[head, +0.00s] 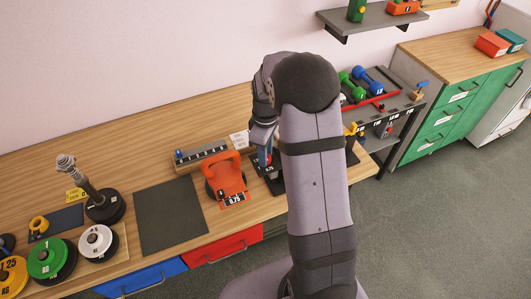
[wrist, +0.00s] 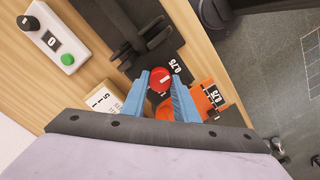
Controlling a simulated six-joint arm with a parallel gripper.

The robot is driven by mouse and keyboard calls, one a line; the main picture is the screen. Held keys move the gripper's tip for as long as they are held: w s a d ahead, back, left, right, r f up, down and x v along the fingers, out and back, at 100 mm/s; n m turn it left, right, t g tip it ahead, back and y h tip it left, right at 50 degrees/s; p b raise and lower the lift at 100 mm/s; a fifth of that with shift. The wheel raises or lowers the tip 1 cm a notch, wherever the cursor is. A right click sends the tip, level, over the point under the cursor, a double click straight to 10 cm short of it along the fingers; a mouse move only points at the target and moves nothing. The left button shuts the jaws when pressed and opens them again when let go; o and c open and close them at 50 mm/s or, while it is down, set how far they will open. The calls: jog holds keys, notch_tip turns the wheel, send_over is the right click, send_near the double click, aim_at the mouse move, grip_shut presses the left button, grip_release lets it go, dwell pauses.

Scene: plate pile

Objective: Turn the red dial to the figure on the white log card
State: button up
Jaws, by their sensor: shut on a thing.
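The red dial (wrist: 160,80) sits on a dark base between the two blue fingers of my gripper (wrist: 160,88), which is shut on it. A black plate beside the dial shows 0.75 (wrist: 175,66). In the head view my gripper (head: 265,157) points down at the dial, which is mostly hidden behind my arm. The white log card (head: 239,139) lies on the bench just behind and left of the gripper. It also shows in the wrist view (wrist: 103,98), partly covered by a finger, with print too small to read surely.
An orange kettlebell-shaped weight (head: 226,182) with a 0.75 label stands close to the left of the gripper. A dark mat (head: 170,215) is bare. Weight plates (head: 50,258) and a dumbbell rack (head: 372,92) stand further off.

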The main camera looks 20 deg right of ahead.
jog(key=m, duration=1.1)
jog(key=shift+m, duration=0.4)
dwell(0.6)
jog(key=o, duration=1.1)
jog(key=shift+r+b, duration=1.25)
jog(key=shift+r, duration=2.45)
jog(key=shift+w, duration=0.1)
